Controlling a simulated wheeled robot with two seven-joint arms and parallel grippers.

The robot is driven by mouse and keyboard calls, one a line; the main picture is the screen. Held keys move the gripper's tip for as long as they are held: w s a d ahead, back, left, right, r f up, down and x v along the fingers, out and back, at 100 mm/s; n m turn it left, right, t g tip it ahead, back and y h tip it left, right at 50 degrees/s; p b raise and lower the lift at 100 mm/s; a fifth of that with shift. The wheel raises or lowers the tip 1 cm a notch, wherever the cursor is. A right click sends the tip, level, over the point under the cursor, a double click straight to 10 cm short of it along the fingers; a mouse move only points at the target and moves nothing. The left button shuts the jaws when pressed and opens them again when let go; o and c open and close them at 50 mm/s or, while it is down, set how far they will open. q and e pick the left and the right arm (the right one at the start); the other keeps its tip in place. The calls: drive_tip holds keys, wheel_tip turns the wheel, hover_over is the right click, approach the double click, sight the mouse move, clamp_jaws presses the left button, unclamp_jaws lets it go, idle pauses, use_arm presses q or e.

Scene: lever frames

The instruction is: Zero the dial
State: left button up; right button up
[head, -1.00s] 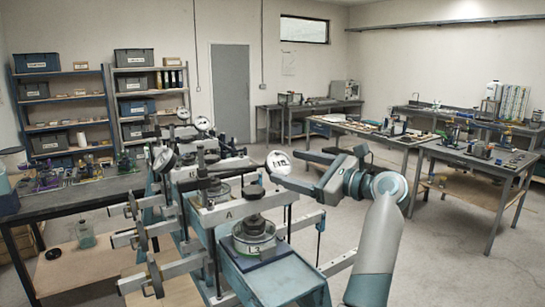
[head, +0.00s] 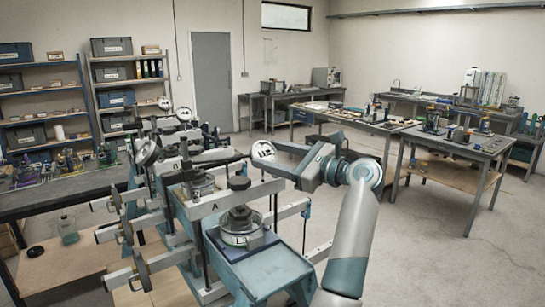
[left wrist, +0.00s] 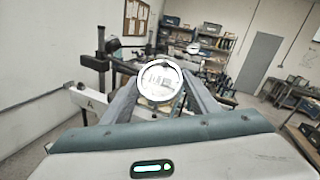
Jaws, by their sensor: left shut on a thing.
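A round dial gauge (head: 263,152) with a white face and dark markings sits at the end of a horizontal arm on the nearest lever frame, marked A (head: 214,206). My left gripper (head: 272,154) is shut on the dial's rim. In the left wrist view the dial (left wrist: 160,82) sits between the two grey fingers, its face toward the camera. The pointer is too small to read. A ring-shaped cell (head: 240,232) marked L3, with a dark cap, stands on the teal base of this frame. My right gripper is not in view.
More lever frames stand behind, one marked B, with other dials (head: 147,152) close by. Hanging weights (head: 142,275) are at the left. A dark bench (head: 60,195) is at left, and tables (head: 455,148) stand at right. The floor (head: 430,245) at right is clear.

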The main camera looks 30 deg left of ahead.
use_arm(q)
drive_tip(key=shift+s+f+m+t+b, duration=0.1)
drive_tip(key=shift+f+m+t+b, duration=0.2)
drive_tip(key=shift+m+t+b, duration=0.4)
drive_tip(key=shift+s+r+m+t+b, duration=0.1)
drive_tip(key=shift+m+t+b, duration=0.35)
drive_tip(key=shift+m+t, duration=0.35)
drive_tip(key=shift+r+m, duration=0.15)
drive_tip(key=shift+m, duration=0.35)
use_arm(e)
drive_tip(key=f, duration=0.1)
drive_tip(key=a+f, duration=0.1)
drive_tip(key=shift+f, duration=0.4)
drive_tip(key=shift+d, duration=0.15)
use_arm(q)
drive_tip(key=o, duration=1)
drive_tip(key=shift+o, duration=0.2)
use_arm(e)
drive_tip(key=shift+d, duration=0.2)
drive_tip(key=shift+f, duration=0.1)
